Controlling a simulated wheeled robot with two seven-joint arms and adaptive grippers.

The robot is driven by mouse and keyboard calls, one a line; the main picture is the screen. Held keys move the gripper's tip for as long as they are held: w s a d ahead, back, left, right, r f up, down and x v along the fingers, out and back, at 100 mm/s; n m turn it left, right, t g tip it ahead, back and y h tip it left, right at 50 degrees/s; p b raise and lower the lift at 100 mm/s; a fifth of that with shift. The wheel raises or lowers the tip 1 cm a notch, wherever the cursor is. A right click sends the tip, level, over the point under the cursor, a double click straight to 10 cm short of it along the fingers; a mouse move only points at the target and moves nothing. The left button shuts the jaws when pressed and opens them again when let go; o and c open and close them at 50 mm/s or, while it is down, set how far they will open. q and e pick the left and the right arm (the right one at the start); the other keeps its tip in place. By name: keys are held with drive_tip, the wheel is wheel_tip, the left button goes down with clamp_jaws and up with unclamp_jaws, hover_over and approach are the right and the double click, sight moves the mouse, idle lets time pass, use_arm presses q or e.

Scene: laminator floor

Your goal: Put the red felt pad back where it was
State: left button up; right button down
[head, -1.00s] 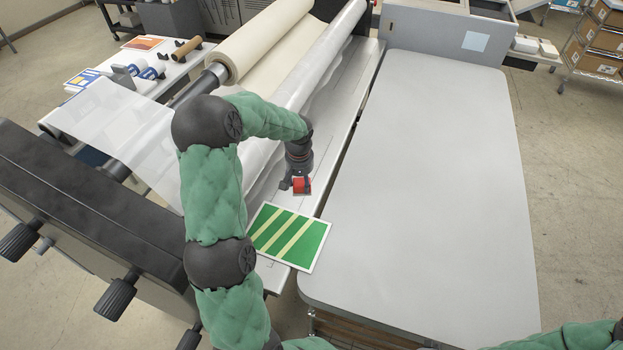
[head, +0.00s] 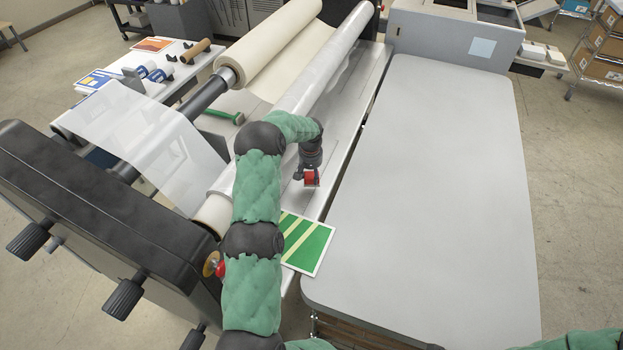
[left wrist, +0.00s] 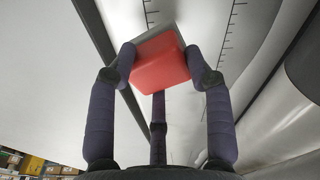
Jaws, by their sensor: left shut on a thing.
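The red felt pad (head: 312,178) is a small red block with a grey part on one side, clearer in the left wrist view (left wrist: 160,70). My left gripper (head: 309,175) is shut on it, with fingers on both sides of the pad. It holds the pad over the pale metal bed (head: 340,140) of the laminator, just beyond the green striped sheet. I cannot tell whether the pad touches the bed. Ruler marks on the bed show in the left wrist view. My right gripper is not in view.
The green striped sheet (head: 308,243) lies on the near end of the bed, partly behind my left arm. A clear film roll (head: 325,60) runs along the bed's left. A green-handled tool (head: 222,114) lies farther left. The big grey table (head: 430,190) at right is bare.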

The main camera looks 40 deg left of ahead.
sight(312, 179)
use_arm(q)
drive_tip(key=shift+w+a+f, duration=0.3)
drive_tip(key=shift+w+f, duration=0.25)
drive_tip(key=shift+f, duration=0.3)
drive_tip(key=shift+f+p, duration=0.45)
drive_tip(key=shift+f, duration=0.9)
drive_tip(key=shift+f, duration=0.2)
drive_tip(key=o, duration=1.2)
drive_tip(key=shift+r, duration=0.15)
drive_tip(key=r, duration=0.4)
drive_tip(key=r+b, duration=0.1)
drive_tip(key=r, duration=0.3)
drive_tip(key=s+r, duration=0.1)
drive_tip(key=r, duration=0.3)
drive_tip(key=shift+d, duration=0.3)
